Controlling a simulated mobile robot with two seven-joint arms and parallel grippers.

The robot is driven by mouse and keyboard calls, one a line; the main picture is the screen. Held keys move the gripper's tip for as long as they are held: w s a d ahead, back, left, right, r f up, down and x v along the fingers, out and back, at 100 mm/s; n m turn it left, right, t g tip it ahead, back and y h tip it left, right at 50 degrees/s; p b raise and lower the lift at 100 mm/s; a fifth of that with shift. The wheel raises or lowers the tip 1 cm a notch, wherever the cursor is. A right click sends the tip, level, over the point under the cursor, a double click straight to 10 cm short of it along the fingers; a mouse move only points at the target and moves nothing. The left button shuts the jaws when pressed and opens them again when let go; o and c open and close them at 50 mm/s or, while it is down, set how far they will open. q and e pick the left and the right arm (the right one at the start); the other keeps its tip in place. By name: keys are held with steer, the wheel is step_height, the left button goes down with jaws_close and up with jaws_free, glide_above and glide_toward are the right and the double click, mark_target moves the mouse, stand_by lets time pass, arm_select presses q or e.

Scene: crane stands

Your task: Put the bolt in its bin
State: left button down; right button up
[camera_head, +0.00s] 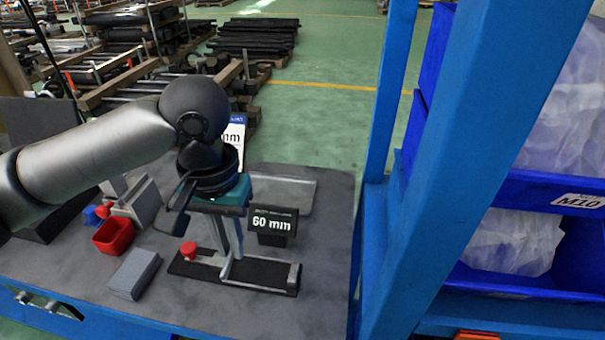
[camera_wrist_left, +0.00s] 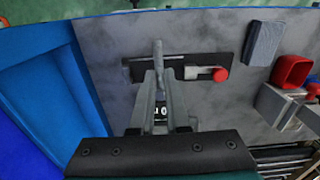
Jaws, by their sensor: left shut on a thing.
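My left gripper (camera_head: 228,262) reaches down from the left over the grey table. In the left wrist view its two fingers (camera_wrist_left: 162,82) are shut on a grey bolt (camera_wrist_left: 158,54), a slim rod that sticks out past the fingertips. The bolt is above or at a black base plate with a red knob (camera_wrist_left: 220,74); I cannot tell whether it touches the plate. Blue bins stand on the rack at the right; one (camera_head: 547,190) carries an M10 label. The bolt's size cannot be read. My right gripper is not in view.
A black "60 mm" sign (camera_head: 272,224) stands behind the base plate (camera_head: 262,276). A red cup (camera_head: 114,236) and a grey block (camera_head: 134,273) lie to the left. A blue rack post (camera_head: 440,170) stands between table and bins.

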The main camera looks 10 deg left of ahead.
arm_select(q)
steer(key=shift+r, duration=0.1)
steer(key=shift+w+r+p, duration=0.15)
steer(key=shift+r+p, duration=0.05)
steer(key=shift+p, duration=0.2)
steer(key=w+d+r+n+p, duration=0.2)
steer(key=w+r+n+p, duration=0.3)
steer(key=n+p, duration=1)
steer(key=r+n, duration=0.1)
steer(key=n, duration=0.1)
steer(key=shift+w+d+r+n+p, duration=0.15)
steer(key=shift+d+r+n+p, duration=0.15)
steer(key=shift+d+p, duration=0.1)
steer(key=b, duration=0.3)
glide_above(266, 273)
step_height(266, 273, down, 18)
steer(key=shift+r, duration=0.2)
steer(key=shift+f+p, duration=0.3)
steer(key=shift+p, duration=0.15)
steer(key=shift+f, duration=0.7)
